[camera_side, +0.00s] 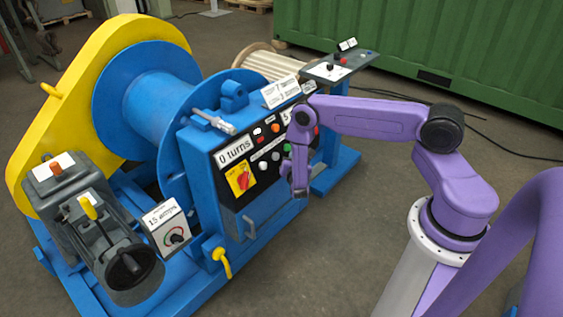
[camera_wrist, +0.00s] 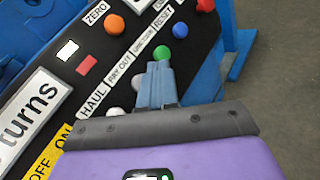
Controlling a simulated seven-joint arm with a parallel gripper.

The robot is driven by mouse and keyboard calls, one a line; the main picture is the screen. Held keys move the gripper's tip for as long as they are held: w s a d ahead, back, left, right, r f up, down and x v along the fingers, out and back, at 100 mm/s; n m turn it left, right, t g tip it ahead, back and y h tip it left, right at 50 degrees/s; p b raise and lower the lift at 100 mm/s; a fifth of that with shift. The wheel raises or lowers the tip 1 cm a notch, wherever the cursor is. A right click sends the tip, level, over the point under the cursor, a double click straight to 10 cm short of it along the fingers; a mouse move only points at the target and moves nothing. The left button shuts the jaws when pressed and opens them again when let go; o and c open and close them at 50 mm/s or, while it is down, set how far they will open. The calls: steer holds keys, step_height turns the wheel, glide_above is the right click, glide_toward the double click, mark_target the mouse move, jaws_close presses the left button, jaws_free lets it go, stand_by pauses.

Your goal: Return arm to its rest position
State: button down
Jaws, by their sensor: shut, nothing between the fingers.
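My gripper (camera_side: 287,164) is in front of the right part of the black control panel (camera_side: 262,166) on the blue winch cabinet. In the wrist view its two blue-grey fingers (camera_wrist: 158,70) are together with nothing between them. They overlap the panel near the HAUL and PAY OUT labels; I cannot tell the exact gap to it. White buttons are partly hidden behind the fingers. My purple arm is extended leftward to the panel.
The blue drum (camera_side: 150,88) and yellow guard (camera_side: 50,110) stand left of the cabinet. A grey motor unit (camera_side: 95,225) and a "15 amps" box (camera_side: 167,230) are at the lower left. A grey console (camera_side: 340,66) stands behind.

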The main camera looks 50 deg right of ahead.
steer(key=s+a+r+m+g, duration=0.3)
steer(key=a+r+m, duration=0.15)
steer(key=r, duration=0.55)
steer(key=s+a+r+m+g, duration=0.35)
steer(key=a+r, duration=0.25)
steer(key=r, duration=0.5)
steer(key=s+a+r+m+g+y, duration=0.1)
steer(key=s+a+r+y, duration=0.2)
steer(key=s, duration=0.7)
steer(key=s+a+r+g+y, duration=0.2)
steer(key=s+a+y, duration=0.3)
steer(key=s, duration=0.4)
steer(key=s+a+r+m+g+y, duration=0.1)
steer(key=s+a+r+y, duration=0.3)
steer(key=s, duration=0.6)
steer(key=shift+s+r+m, duration=0.3)
steer(key=shift+r, duration=0.15)
steer(key=shift+a+g, duration=0.1)
steer(key=shift+g, duration=0.15)
